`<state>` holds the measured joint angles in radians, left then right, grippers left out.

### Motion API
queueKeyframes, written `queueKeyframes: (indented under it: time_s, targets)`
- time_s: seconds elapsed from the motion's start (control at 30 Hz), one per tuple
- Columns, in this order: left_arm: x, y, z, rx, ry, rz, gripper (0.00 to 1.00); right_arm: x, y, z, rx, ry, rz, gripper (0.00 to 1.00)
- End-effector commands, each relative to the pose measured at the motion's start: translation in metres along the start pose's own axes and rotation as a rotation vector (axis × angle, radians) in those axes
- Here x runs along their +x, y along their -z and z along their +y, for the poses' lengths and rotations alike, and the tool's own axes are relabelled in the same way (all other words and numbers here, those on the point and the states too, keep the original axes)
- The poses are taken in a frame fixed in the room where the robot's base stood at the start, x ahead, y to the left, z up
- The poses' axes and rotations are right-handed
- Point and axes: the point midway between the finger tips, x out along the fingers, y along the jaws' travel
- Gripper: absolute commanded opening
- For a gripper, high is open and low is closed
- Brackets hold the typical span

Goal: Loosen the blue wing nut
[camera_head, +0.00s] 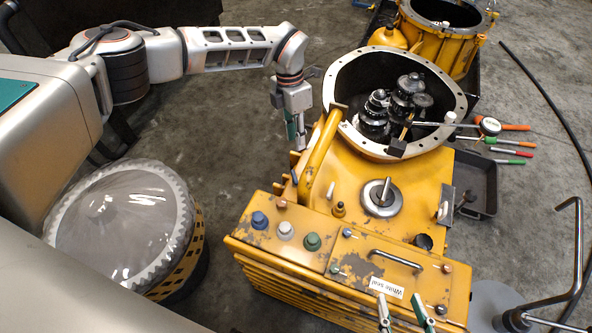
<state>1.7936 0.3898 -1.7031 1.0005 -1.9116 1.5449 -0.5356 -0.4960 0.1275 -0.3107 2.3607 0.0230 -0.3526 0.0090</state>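The blue wing nut (258,219) sits on the top left corner plate of the yellow transmission housing (345,240). A white nut (286,230) and a green nut (312,241) stand in a row to its right. My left gripper (297,138) points down beside the housing's round flange, above and behind the blue nut and well apart from it. Its fingers are seen edge-on, so its opening is unclear. My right gripper (401,301) shows only as two green-grey fingertips at the bottom edge. They are spread apart, with nothing seen between them, near the "White seal" label.
Gears (375,115) stand inside the open flange (455,90). A curved yellow pipe (318,155) rises between my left gripper and the housing top. A clear-covered round part (120,225) stands at left. A black tray (476,185) and coloured-handled tools (508,151) lie at right.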

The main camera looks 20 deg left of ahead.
Motion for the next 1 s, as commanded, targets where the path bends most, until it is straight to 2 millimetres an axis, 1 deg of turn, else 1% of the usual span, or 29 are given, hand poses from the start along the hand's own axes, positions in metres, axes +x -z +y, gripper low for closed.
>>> queueKeyframes:
  time_s: [0.03,0.27,0.47,0.7,0.83,0.9,1.0]
  targets:
    - [0.009,0.002,0.001,0.076,0.013,0.01,0.26,0.001,-0.005,-0.002,0.011,0.004,-0.006,0.4]
    - [0.022,0.006,0.004,0.506,0.065,0.017,0.26,0.003,-0.008,-0.009,0.052,0.017,0.001,0.4]
    - [0.036,0.011,0.005,0.94,0.125,0.001,0.26,0.006,-0.009,-0.015,0.094,0.028,0.008,0.4]
    - [0.049,0.017,0.005,1.453,0.192,-0.056,0.26,0.009,-0.009,-0.021,0.146,0.039,0.019,0.4]
    - [0.052,0.019,0.005,1.664,0.215,-0.091,0.26,0.01,-0.007,-0.023,0.166,0.043,0.028,0.4]
    - [0.052,0.019,0.005,1.743,0.221,-0.107,0.26,0.01,-0.005,-0.023,0.173,0.044,0.032,0.4]
    - [0.051,0.02,0.005,1.813,0.224,-0.12,0.26,0.01,-0.004,-0.024,0.179,0.045,0.036,0.4]
